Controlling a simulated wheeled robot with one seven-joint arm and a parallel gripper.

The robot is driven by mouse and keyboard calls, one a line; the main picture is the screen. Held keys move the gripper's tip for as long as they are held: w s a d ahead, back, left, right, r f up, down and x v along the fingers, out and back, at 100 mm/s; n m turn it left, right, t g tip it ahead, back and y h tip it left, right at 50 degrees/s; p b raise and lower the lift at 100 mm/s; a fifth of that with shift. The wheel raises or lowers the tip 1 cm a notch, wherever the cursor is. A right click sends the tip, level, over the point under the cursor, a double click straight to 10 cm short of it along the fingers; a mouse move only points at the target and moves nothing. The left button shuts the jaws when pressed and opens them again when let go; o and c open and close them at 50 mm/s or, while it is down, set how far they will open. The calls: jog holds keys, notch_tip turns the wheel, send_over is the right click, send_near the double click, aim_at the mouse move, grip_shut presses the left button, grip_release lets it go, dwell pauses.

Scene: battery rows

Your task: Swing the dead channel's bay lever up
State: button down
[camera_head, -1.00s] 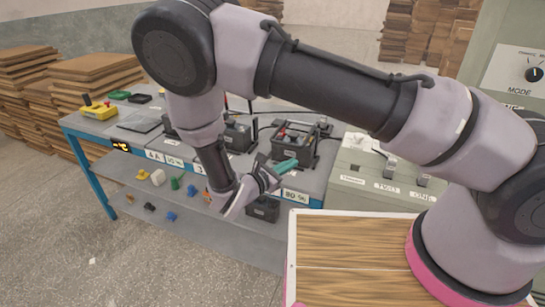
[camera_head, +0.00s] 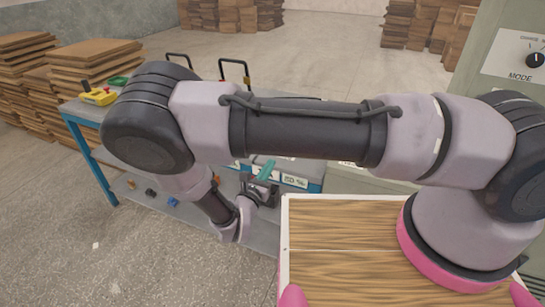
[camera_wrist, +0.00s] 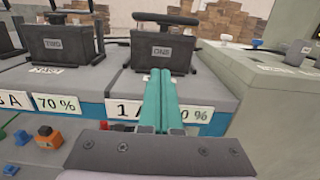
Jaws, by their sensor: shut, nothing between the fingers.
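My gripper (camera_wrist: 160,76) has teal fingers that are shut together with nothing between them. In the wrist view they point at the front of a black battery (camera_wrist: 161,52) with a plate that seems to read ONE. Whether the tips touch it is unclear. A second black battery (camera_wrist: 56,45), with a plate that seems to read TWO, stands to its left. Black bars rise over both batteries; which are bay levers I cannot tell. In the head view my gripper (camera_head: 265,171) is at the bench's front edge, and my arm hides the batteries. The dead channel is not identifiable.
The bench front carries labels, including a 70 % card (camera_wrist: 55,104). Small coloured parts, such as an orange one (camera_wrist: 45,131), lie on the lower shelf. A grey-green cabinet (camera_wrist: 275,90) stands close on the right. Black hoops (camera_head: 235,68) rise behind my arm.

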jog(key=x, duration=0.9)
jog(key=shift+s, duration=0.1)
notch_tip(320, 180, up, 3)
jog(key=shift+f, duration=0.1)
jog(key=shift+w+d+r, duration=0.1)
jog(key=shift+w+r, duration=0.1)
jog(key=shift+r, duration=0.45)
jog(key=shift+r, duration=0.1)
